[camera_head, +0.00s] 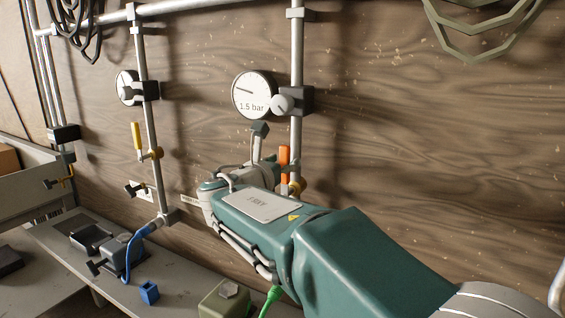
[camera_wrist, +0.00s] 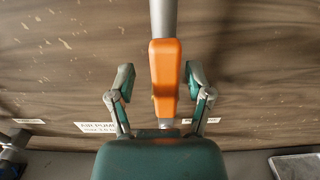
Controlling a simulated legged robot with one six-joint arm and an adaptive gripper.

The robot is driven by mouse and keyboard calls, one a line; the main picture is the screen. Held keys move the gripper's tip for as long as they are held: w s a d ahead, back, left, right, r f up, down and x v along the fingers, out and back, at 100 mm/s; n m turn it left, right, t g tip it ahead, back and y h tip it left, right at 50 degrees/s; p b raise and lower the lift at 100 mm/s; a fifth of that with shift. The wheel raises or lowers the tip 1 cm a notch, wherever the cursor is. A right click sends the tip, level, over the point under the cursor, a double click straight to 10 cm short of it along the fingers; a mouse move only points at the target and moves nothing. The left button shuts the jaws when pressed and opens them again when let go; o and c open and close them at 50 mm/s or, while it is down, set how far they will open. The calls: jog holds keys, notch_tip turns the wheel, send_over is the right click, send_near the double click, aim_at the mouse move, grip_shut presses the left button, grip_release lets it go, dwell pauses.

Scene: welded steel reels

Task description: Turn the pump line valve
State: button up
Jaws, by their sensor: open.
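The valve in front of my arm has an orange lever handle (camera_head: 284,156), upright and in line with its grey vertical pipe. A brass-coloured fitting shows at its lower end in the head view. In the wrist view the orange handle (camera_wrist: 165,82) stands between my two fingers, with a gap on each side. My gripper (camera_wrist: 160,84) is open and empty, and neither finger visibly touches the handle. In the head view my gripper (camera_head: 260,146) is beside the handle, and my arm hides the lower pipe. A partly covered label (camera_wrist: 97,127) seems to read "AIR PUMP".
A gauge (camera_head: 253,95) reading 1.5 bar, with a grey knob (camera_head: 282,104), is above the valve. A yellow-handled valve (camera_head: 137,141) is on the left pipe. A blue hose (camera_head: 127,258), a blue block (camera_head: 149,292) and a green-grey box (camera_head: 224,300) are on the bench below.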

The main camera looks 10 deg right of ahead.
jog(key=v, duration=1.2)
jog(key=shift+f, duration=0.1)
jog(key=s+d+f+m+g+y, duration=0.2)
jog(key=s+d+f+m+g, duration=0.25)
jog(key=d+f+m, duration=0.2)
jog(key=s+d+f+m+g+y, duration=0.1)
jog(key=s+d+f+m+g, duration=0.2)
jog(key=s+d+f+m, duration=0.4)
jog(key=s+f+m+g+y, duration=0.1)
jog(key=s+f+m+y, duration=0.6)
jog(key=s+m, duration=0.4)
jog(key=m, duration=0.4)
jog(key=shift+f+y, duration=0.3)
jog(key=shift+f, duration=0.05)
jog(key=shift+s+d+m+g, duration=0.15)
jog(key=shift+d+m+g, duration=0.05)
jog(key=shift+m+g, duration=0.05)
